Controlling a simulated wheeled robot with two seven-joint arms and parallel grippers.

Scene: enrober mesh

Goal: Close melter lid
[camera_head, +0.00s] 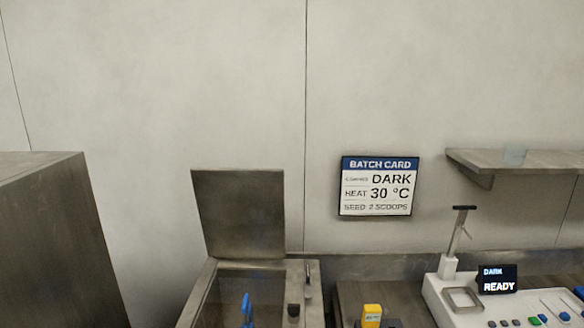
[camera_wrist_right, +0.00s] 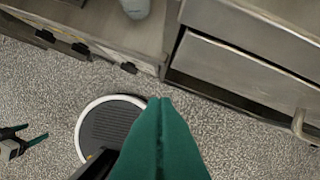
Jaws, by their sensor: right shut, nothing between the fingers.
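The melter lid (camera_head: 240,215) is a flat dark metal panel standing upright, open, at the back of the melter. The melter (camera_head: 201,291) is a steel box with an open top, cut off by the bottom edge of the head view. A blue item (camera_head: 247,309) stands up in its opening. My right gripper (camera_wrist_right: 160,101) has green fingers pressed together, with nothing between them, above the floor. What looks like my left gripper (camera_wrist_right: 38,136) shows small at the left of the right wrist view, its dark green fingers spread apart. Neither gripper shows in the head view.
A batch card (camera_head: 376,186) hangs on the wall. A machine with a small READY display (camera_head: 498,279) and a yellow item (camera_head: 372,314) are right of the melter. A shelf (camera_head: 540,160) is at right, a tall steel block (camera_head: 50,240) at left. Steel cabinets (camera_wrist_right: 240,70) border the floor.

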